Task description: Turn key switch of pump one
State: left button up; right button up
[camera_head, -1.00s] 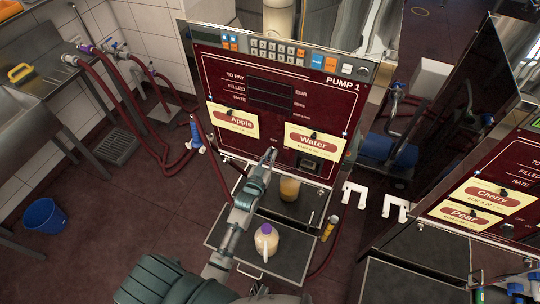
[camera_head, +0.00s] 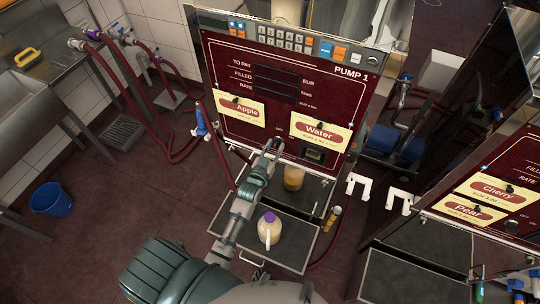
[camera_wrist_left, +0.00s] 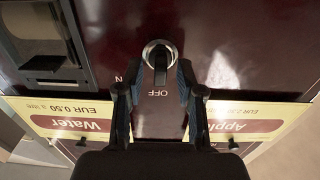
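Pump one (camera_head: 240,144) has a dark red front panel with Apple and Water labels. In the left wrist view its key switch (camera_wrist_left: 159,52), a round metal lock with a dark key standing out of it, is above the OFF mark. My left gripper (camera_head: 275,145) is at the panel between the two labels. The switch is hidden by it in the head view. In the wrist view the left gripper's fingers (camera_wrist_left: 156,85) are apart, one on each side of the key. A gap shows on both sides of it. My right gripper is not in view.
A jug with a purple cap (camera_head: 269,230) stands on the lower tray below my left arm, and a glass of orange liquid (camera_head: 293,178) stands behind it. A blue nozzle (camera_head: 201,120) hangs left of the panel. A second pump (camera_head: 485,195) stands at the right.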

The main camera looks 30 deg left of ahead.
pick_arm(q)
jog(key=s, duration=1.1)
jog(key=shift+s+d, duration=0.15)
jog(key=shift+d, duration=0.15)
jog(key=shift+f, duration=0.1)
